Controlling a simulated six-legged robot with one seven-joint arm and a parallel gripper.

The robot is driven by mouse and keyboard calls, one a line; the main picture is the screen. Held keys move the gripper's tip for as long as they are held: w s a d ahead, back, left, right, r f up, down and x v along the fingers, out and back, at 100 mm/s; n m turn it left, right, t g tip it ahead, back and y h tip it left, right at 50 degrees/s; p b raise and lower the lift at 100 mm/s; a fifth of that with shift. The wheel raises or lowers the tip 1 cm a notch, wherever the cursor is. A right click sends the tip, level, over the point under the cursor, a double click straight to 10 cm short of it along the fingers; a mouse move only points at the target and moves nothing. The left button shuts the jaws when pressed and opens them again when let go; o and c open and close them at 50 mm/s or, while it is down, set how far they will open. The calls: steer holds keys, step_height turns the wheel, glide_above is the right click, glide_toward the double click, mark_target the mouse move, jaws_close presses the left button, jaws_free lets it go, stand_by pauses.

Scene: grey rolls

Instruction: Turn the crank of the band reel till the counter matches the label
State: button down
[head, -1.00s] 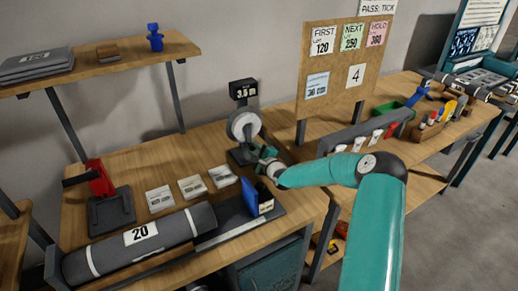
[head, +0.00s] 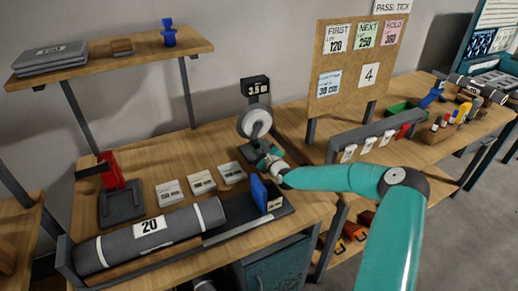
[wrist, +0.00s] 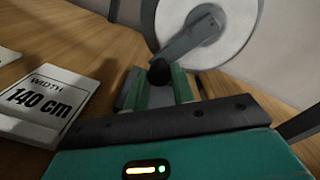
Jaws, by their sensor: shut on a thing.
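The band reel (head: 255,122) is a white disc on a dark stand at the back of the bench. Its black counter (head: 255,86) sits above the disc and appears to read 3.5 m. In the wrist view, the grey crank arm (wrist: 186,38) slants down-left across the white disc to a dark round knob (wrist: 159,72). My gripper (head: 267,155) is at the lower front of the reel, shut on the crank knob. Its green fingers show on both sides of the knob in the wrist view. The knob's lower part is hidden.
White cards, including a width card (wrist: 40,104) reading 140 cm, lie left of the reel. A grey roll (head: 105,251) labelled 20 lies in front. A blue upright piece (head: 258,190) stands close below my gripper. A red-handled tool (head: 110,172) is at left.

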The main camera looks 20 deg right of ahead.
steer(key=c, duration=1.2)
jaws_free()
steer(key=shift+r, duration=0.1)
steer(key=shift+r, duration=0.2)
steer(key=s+r, duration=0.4)
steer(key=s+a+r, duration=0.1)
steer(key=s+r, duration=0.3)
steer(key=s, duration=0.1)
steer(key=s+r, duration=0.4)
steer(key=s, duration=0.1)
steer(key=shift+a+r, duration=0.2)
steer(key=shift+r, duration=0.05)
